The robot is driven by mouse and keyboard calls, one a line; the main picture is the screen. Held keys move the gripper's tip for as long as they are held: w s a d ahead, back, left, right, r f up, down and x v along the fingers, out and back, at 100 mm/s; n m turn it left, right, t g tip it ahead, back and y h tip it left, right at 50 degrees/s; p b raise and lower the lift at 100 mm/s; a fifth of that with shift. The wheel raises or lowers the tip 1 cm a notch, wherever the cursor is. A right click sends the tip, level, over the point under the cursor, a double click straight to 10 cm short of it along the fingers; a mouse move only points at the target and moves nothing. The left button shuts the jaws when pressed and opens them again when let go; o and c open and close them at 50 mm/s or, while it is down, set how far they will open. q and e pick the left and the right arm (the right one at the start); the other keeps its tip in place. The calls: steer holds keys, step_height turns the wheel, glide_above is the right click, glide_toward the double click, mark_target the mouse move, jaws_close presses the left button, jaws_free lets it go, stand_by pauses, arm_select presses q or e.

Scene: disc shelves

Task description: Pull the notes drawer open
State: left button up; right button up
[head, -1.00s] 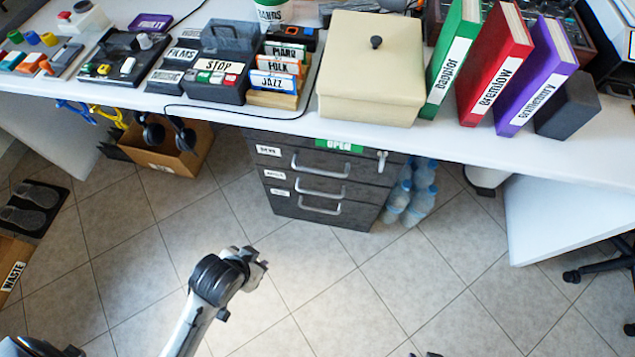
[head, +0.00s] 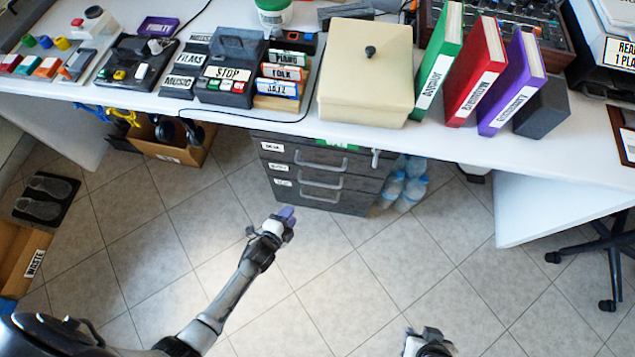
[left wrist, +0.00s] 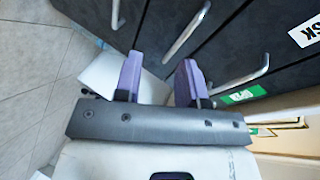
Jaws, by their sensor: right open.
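A dark drawer cabinet (head: 345,198) stands under the desk with three shut drawers, each with a silver bar handle and a small white label. The labels are too small to read in the head view, so I cannot tell which drawer is the notes one. The left wrist view shows the top handle (left wrist: 245,75), middle handle (left wrist: 187,35) and bottom handle (left wrist: 116,14). My left gripper (head: 285,214) is in front of the cabinet, low, and touches no handle. Its purple fingers (left wrist: 158,78) are apart and empty. My right gripper (head: 421,333) is open at the bottom edge, away from the cabinet.
The white desk edge (head: 450,152) overhangs the cabinet. A cardboard box (head: 170,150) is under the desk on the left. The floor in front is clear.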

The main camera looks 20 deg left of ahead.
mark_target(318, 184)
arm_select(q)
steer(key=shift+w+d+r+m+t+h+b, duration=0.1)
steer(key=shift+w+d+m+t+h+b, duration=0.2)
steer(key=shift+w+d+m+b, duration=1.3)
steer(key=shift+w+a+n+t+h+b, duration=0.15)
steer(key=shift+w+n+t+h+b, duration=0.25)
steer(key=shift+w, duration=2.65)
steer(key=shift+w+d+r+m+t+h+b, duration=0.15)
steer(key=shift+w+d+m+b, duration=0.75)
steer(key=shift+w, duration=1.45)
steer(key=shift+a+f+n, duration=0.1)
steer(key=shift+a+n, duration=0.1)
steer(key=shift+n, duration=0.1)
jaws_close()
